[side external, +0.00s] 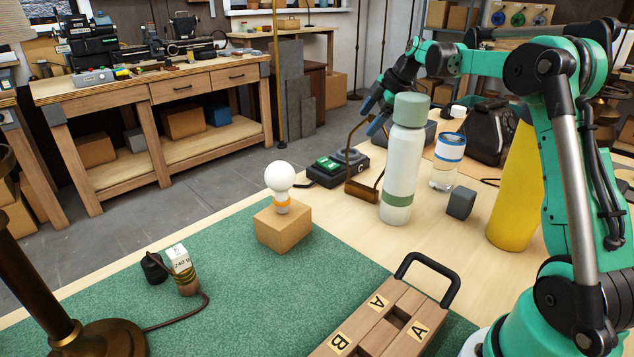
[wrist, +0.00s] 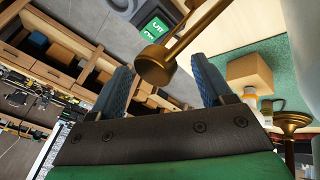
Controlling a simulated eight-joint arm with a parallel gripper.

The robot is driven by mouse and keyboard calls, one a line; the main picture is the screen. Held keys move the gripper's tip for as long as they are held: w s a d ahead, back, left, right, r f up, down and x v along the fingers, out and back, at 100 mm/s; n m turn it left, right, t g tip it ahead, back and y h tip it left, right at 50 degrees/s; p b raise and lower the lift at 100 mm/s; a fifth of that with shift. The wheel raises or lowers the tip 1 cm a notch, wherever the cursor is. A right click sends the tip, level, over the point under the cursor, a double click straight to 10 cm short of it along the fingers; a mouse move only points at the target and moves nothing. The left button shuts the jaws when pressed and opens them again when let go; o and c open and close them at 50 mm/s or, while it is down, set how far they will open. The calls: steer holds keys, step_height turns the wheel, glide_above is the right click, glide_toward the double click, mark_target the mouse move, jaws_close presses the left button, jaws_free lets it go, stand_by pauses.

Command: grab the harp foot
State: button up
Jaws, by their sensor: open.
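The harp is a thin bronze-brown frame with a thick foot (side external: 361,191), standing on the table left of the tall bottle in the side view. In the wrist view the harp foot (wrist: 155,66) is a round bronze end, with its rods running up to the right.
A tall white bottle (side external: 397,170) stands close right of the harp. A black device with a green screen (side external: 338,167) is behind it. A glass jar (side external: 446,165), grey cube (side external: 461,203) and yellow cylinder (side external: 515,195) stand right. A bulb (side external: 280,180) sits on a wooden block (side external: 283,229).

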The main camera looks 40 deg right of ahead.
steer(key=shift+x, duration=1.6)
jaws_close()
